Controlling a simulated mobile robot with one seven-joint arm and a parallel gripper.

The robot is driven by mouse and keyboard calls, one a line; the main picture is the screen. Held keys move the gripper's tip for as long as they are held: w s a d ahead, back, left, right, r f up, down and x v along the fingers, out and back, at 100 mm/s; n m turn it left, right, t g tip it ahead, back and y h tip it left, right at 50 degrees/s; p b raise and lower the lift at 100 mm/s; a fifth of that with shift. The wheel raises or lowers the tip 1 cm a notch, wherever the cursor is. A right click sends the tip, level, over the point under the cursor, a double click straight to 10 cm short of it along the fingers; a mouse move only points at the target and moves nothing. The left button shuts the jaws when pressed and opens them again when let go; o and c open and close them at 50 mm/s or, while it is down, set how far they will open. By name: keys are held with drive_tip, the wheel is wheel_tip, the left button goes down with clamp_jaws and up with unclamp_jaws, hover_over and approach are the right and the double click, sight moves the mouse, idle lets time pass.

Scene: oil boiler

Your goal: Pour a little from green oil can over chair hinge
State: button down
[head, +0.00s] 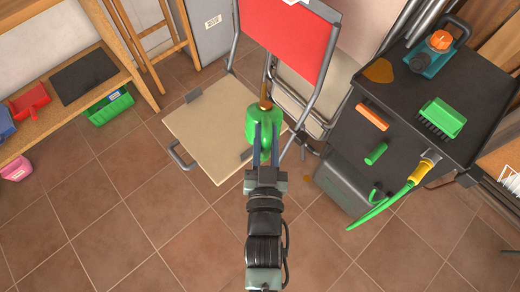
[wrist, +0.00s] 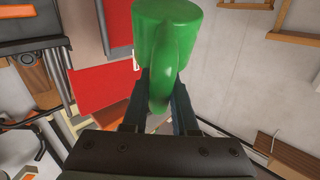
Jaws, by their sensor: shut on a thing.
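A green oil can (head: 252,124) with a brass-coloured spout (head: 265,103) is held in my gripper (head: 265,150). The spout points away from me, toward the red folding chair. In the wrist view the green can (wrist: 168,22) fills the top middle, and my gripper (wrist: 160,95) is shut on its curved green handle. The folding chair has a red panel (head: 287,35) and grey metal tube legs, and stands just beyond the can. The spout tip shows near the chair's left side. I cannot make out the chair hinge clearly.
A dark cabinet top (head: 410,95) at right holds a green brush (head: 442,117), a teal can with an orange cap (head: 437,45) and other tools. A beige board (head: 205,125) lies under the can. Shelves stand at left; the tiled floor in front is clear.

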drive_tip(key=w+d+f+t+h+b, duration=0.1)
drive_tip(key=f+b, duration=0.7)
drive_tip(key=b, duration=0.9)
drive_tip(key=w+d+f+m+t+h+b, duration=0.1)
drive_tip(key=d+f+b, duration=0.4)
drive_tip(key=b, duration=1.2)
drive_tip(key=w+d+f+t+h+b, duration=0.1)
drive_tip(key=w+d+f+h+b, duration=0.1)
drive_tip(key=f+b, duration=0.9)
drive_tip(key=d+h+b, duration=0.1)
drive_tip(key=h+b, duration=0.1)
drive_tip(key=b, duration=0.4)
drive_tip(key=shift+w+d+f+m+b, duration=0.2)
drive_tip(key=shift+f+m+b, duration=0.1)
drive_tip(key=shift+f+b, duration=0.1)
drive_tip(key=shift+r+p, duration=0.25)
drive_tip(key=shift+p, duration=0.9)
drive_tip(key=g+p, duration=0.4)
drive_tip(key=p, duration=1)
drive_tip(key=shift+f+y, duration=0.2)
drive_tip(key=shift+y, duration=0.2)
drive_tip(key=shift+f, duration=0.25)
drive_tip(key=shift+s+d+r+p, duration=0.1)
drive_tip(key=shift+s+p, duration=0.05)
drive_tip(key=shift+p, duration=0.45)
drive_tip(key=shift+s+d+m+g+p, duration=0.1)
drive_tip(key=shift+s+m+g+p, duration=0.1)
drive_tip(key=shift+m+g+p, duration=0.4)
